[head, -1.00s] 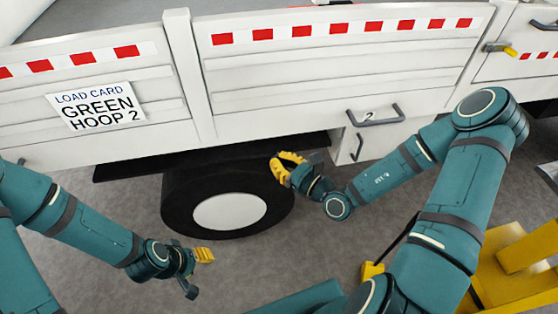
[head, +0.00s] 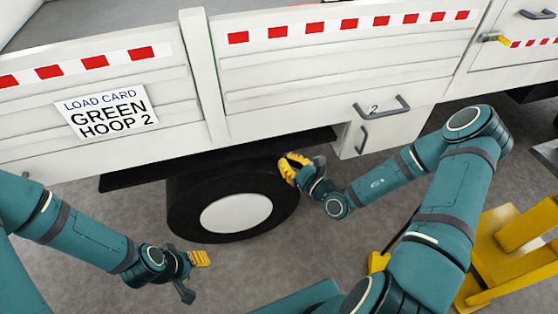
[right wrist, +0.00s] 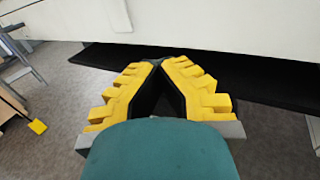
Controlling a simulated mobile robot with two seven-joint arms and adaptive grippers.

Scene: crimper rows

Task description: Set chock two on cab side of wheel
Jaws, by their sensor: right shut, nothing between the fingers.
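The black truck wheel (head: 183,221) with its pale hub (head: 236,213) stands under the white truck bed. My right gripper (head: 290,165) is at the wheel's upper right edge; I cannot tell whether it touches the tyre. In the right wrist view its yellow stepped fingers (right wrist: 157,66) meet at the tips, shut and empty. My left gripper (head: 196,275) is open and empty, low in front of the wheel's left side. A small yellow piece (head: 377,262) by the floor at right also shows in the right wrist view (right wrist: 37,126). I cannot tell if it is a chock.
The white side panel (head: 340,70) and a black skirt (right wrist: 230,70) overhang the wheel. A card (head: 108,111) reads GREEN HOOP 2. A yellow frame (head: 500,255) stands at right. Grey floor (head: 290,260) is clear in front.

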